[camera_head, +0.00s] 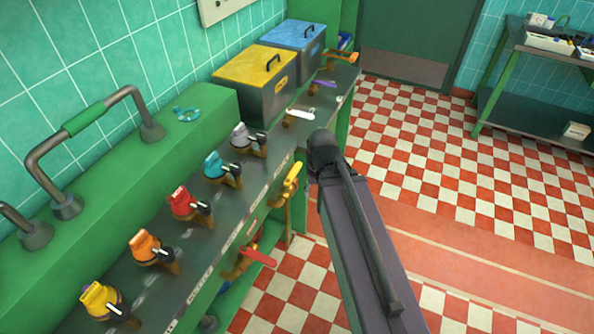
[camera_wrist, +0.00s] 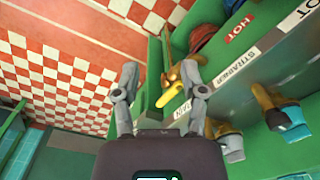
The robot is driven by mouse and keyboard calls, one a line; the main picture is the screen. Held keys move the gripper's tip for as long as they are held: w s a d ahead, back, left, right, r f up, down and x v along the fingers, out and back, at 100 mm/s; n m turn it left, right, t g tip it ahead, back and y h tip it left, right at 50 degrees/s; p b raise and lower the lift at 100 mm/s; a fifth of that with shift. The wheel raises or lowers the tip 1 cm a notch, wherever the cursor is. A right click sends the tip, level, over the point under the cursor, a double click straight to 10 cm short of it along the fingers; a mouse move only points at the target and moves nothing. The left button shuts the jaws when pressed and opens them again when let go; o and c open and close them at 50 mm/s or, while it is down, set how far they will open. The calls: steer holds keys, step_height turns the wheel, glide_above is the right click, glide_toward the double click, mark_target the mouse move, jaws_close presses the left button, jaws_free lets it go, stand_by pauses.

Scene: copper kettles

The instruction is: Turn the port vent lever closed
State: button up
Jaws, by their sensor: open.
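A yellow-handled lever (camera_head: 291,173) on a brass valve sticks out from the front of the green bench. In the wrist view this yellow lever (camera_wrist: 169,95) shows between and beyond the fingers of my gripper (camera_wrist: 161,72). The fingers are spread and hold nothing. I cannot tell from the picture whether they touch the lever. A red-handled lever (camera_head: 259,257) sits lower on the same bench front, nearer the camera. No readable label marks either as the port vent. In the head view my arm hides the gripper's fingers.
Several coloured taps, such as the red one (camera_head: 183,203), line the bench top (camera_head: 160,285). White (camera_head: 299,114) and purple (camera_head: 323,84) levers lie farther back, near yellow-lidded (camera_head: 252,65) and blue-lidded (camera_head: 293,36) bins. The checkered floor (camera_head: 440,150) is open on the right.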

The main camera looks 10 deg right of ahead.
steer(key=w+a+f+m+y+b, duration=0.1)
steer(key=w+f+y+b, duration=0.5)
steer(key=f+b, duration=0.45)
steer(key=m+t+y+b, duration=0.1)
steer(key=t+y+b, duration=0.3)
steer(key=y+b, duration=1.55)
glide_toward(296, 168)
steer(key=s+d+r+h+b, duration=0.2)
steer(key=d+r+h+b, duration=0.4)
steer(key=h+b, duration=0.2)
steer(key=shift+w, duration=0.1)
steer(key=x, duration=1.3)
steer(key=shift+w+a+f, duration=0.15)
steer(key=shift+a+f, duration=0.1)
steer(key=shift+a, duration=0.1)
jaws_close()
